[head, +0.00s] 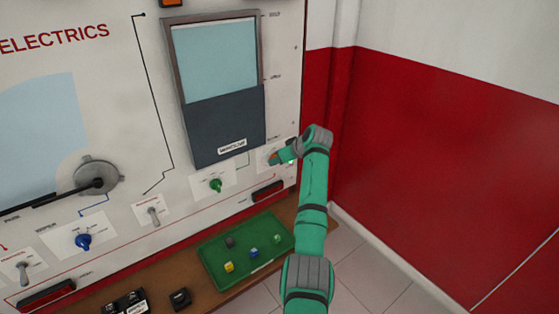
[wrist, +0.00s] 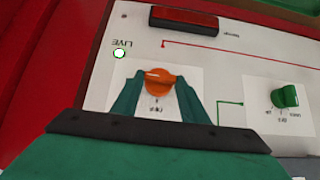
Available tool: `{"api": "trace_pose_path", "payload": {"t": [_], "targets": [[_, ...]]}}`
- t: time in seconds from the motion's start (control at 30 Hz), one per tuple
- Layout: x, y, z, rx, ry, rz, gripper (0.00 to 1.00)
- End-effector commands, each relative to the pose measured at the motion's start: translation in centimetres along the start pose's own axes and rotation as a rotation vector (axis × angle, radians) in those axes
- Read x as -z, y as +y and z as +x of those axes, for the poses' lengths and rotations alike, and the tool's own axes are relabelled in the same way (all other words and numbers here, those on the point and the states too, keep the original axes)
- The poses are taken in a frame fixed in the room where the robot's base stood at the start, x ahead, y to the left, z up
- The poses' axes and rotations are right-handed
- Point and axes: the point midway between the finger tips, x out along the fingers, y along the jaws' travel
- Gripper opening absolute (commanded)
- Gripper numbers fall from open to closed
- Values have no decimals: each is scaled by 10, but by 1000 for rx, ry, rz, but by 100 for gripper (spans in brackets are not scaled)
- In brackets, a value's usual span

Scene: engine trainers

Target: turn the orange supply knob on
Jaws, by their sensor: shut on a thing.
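The orange supply knob (wrist: 159,80) sits on a white card on the panel, in the upper middle of the wrist view. My gripper (wrist: 158,92) is shut on it, with one green finger on each side. A small label under the knob is upside down and too small to read surely. A round lamp (wrist: 119,53) marked LIVE sits beside the card, white with a green rim. In the head view my gripper (head: 277,158) is at the panel's lower right, and only a speck of the orange knob shows there. The knob's setting cannot be told.
A green knob (wrist: 285,96) is on the neighbouring card. A dark red bar (wrist: 184,20) is mounted near the knob. A green tray (head: 218,279) with small cubes lies on the ledge below. A blue knob (head: 83,241) and toggle switches are further left. A red-and-white wall stands right.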

Motion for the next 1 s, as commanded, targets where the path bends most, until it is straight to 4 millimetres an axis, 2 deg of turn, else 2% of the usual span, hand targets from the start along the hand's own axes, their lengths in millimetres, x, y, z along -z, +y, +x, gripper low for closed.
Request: {"api": "trace_pose_path", "payload": {"t": [0.4,0.43,0.5,0.83,1.0], "targets": [[-4,-2,3,11,-9,7,18],[-4,-2,3,11,-9,7,47],[-4,-2,3,10,-8,6,59],[-2,-1,-1,6,-3,5,59],[-1,0,-17,4,-1,5,59]]}}
